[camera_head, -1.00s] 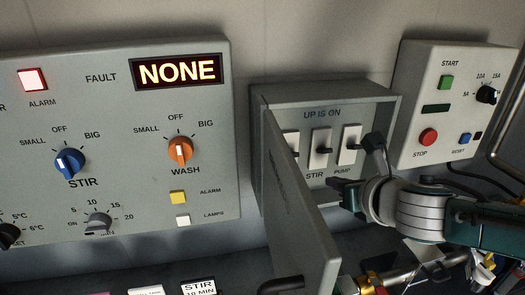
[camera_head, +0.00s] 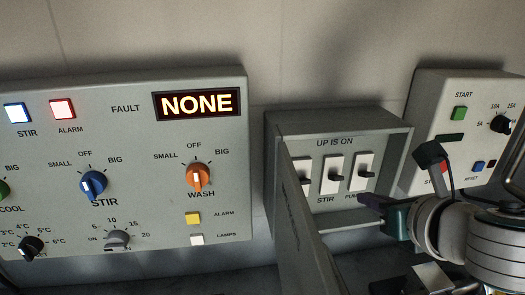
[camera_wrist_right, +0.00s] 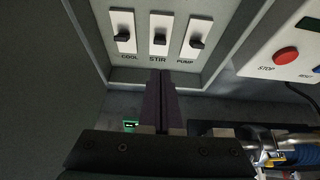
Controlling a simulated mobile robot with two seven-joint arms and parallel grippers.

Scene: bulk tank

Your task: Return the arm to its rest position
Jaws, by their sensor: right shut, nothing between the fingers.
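My right gripper (camera_head: 366,201) is shut and empty, just below the pump switch (camera_head: 363,172) at the lower right of the open switch box (camera_head: 395,160). In the right wrist view its dark fingers (camera_wrist_right: 160,74) are together and point toward the box's lower edge, under the stir switch (camera_wrist_right: 160,36). I cannot tell whether they touch the box. My right wrist and forearm extend to the right edge of the head view. My left gripper is not in view.
The box's open door (camera_head: 305,225) stands out left of my right gripper. The control panel (camera_head: 130,140) with knobs and a "NONE" display is at left. The start/stop box (camera_head: 425,100) is at right, close behind my wrist. Pipes and a blue fitting (camera_wrist_right: 300,155) lie lower right.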

